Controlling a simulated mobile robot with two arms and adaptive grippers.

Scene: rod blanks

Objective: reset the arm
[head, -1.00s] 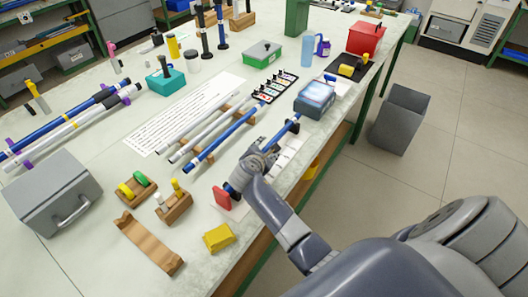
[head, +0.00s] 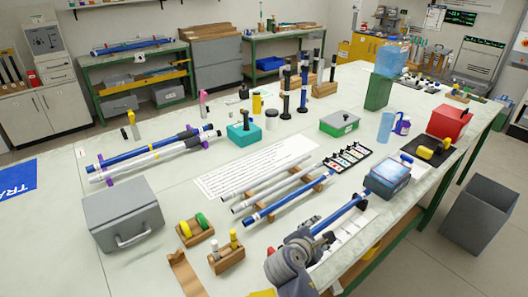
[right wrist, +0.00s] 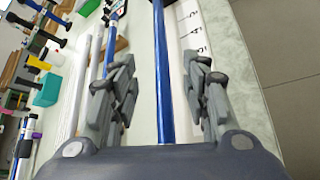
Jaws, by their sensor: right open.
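My right gripper (head: 318,242) is over the near end of a blue rod (head: 345,213) at the front of the bench. In the right wrist view the gripper (right wrist: 158,75) is open, with the blue rod (right wrist: 162,50) running between its spread fingers and a gap on each side. A white ruled strip (right wrist: 191,30) lies to the right of the rod. The arm and hand hide the rod's near end in the head view. My left gripper is not in view.
A wooden rack with two pale rods and a blue rod (head: 265,211) stands left of the gripper. A glossy blue box (head: 388,178) is near the rod's far end. A grey box (head: 122,215) stands at the left. A grey bin (head: 480,212) is on the floor at right.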

